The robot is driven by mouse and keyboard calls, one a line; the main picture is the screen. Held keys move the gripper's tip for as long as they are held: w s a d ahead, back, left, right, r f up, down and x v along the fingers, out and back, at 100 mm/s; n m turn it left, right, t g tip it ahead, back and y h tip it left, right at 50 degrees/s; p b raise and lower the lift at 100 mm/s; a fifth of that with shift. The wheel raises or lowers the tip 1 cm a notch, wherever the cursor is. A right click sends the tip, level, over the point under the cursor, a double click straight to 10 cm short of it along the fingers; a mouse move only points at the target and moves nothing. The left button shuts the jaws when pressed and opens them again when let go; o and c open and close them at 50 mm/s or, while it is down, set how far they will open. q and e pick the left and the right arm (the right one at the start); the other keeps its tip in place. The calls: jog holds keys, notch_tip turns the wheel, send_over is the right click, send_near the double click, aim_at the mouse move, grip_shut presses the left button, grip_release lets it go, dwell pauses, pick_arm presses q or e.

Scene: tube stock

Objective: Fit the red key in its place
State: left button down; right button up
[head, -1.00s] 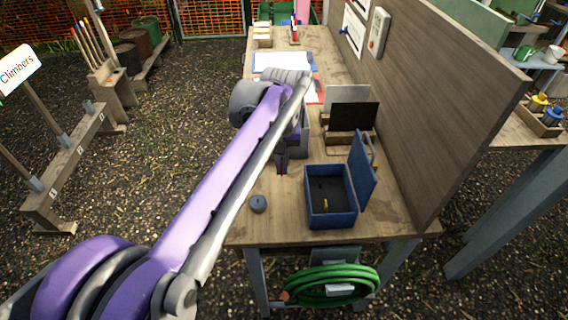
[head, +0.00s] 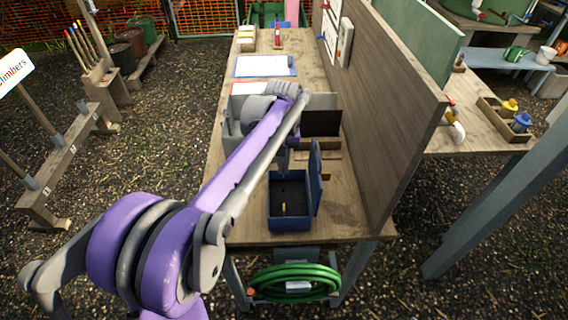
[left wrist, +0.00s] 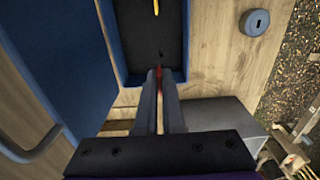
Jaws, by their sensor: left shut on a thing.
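My left gripper (head: 283,166) is over the back edge of the open blue box (head: 291,223) on the bench. In the left wrist view its fingers (left wrist: 160,76) are shut on the red key (left wrist: 159,72), of which only a thin red strip shows. The key is hidden in the head view. The fingertips are at the near side of the box (left wrist: 186,36) in the wrist view. A small dark mark (left wrist: 161,54) shows on the box's dark floor, just beyond the tips. A yellow key (left wrist: 156,7) is farther in; it also shows in the head view (head: 284,209). My right gripper is out of view.
The box's raised lid (head: 316,178) stands on its right, close to the gripper. A round grey-blue disc (left wrist: 256,22) with a dark slot lies on the bench outside the box. A wooden panel (head: 395,120) borders the bench on the right.

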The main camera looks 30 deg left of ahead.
pick_arm(q)
jog(key=shift+s+a+f, duration=0.1)
jog(key=shift+f, duration=0.5)
jog(key=shift+f+b, duration=1.55)
jog(key=shift+f, duration=0.65)
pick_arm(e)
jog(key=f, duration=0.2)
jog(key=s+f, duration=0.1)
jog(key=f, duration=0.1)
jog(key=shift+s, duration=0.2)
pick_arm(q)
jog(key=shift+f, duration=0.2)
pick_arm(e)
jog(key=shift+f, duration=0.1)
pick_arm(q)
jog(key=shift+f+b, duration=0.5)
jog(key=shift+f, duration=0.25)
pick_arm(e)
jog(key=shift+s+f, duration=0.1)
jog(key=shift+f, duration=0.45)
pick_arm(q)
jog(key=shift+f+b, duration=0.3)
jog(key=shift+f, duration=0.25)
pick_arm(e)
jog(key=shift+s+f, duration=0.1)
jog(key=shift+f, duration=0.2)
